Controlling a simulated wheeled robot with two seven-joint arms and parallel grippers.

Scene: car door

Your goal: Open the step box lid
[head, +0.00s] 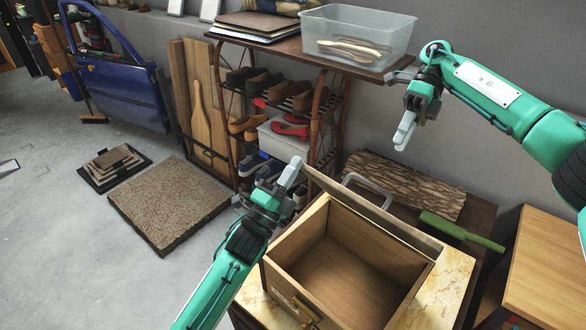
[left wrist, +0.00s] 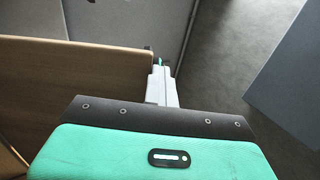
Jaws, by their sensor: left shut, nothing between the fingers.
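The wooden step box (head: 345,265) stands in the lower middle of the head view, with its inside in plain view and empty. Its lid (head: 372,213) is up at the box's back side, seen nearly edge-on. My left gripper (head: 291,172) is shut and empty at the lid's left end. In the left wrist view its fingers (left wrist: 160,86) are beside the edge of a wooden panel (left wrist: 75,85), which looks like the lid; contact cannot be told. My right gripper (head: 404,131) looks shut and empty, raised behind and above the box.
The box stands on a marble-patterned top (head: 440,290). Behind it are a curved metal handle (head: 367,187), a bark slab (head: 405,182) and a green tool (head: 462,232). A shoe rack (head: 325,125) carries a clear bin (head: 357,38). A wooden cabinet (head: 548,265) is at the right.

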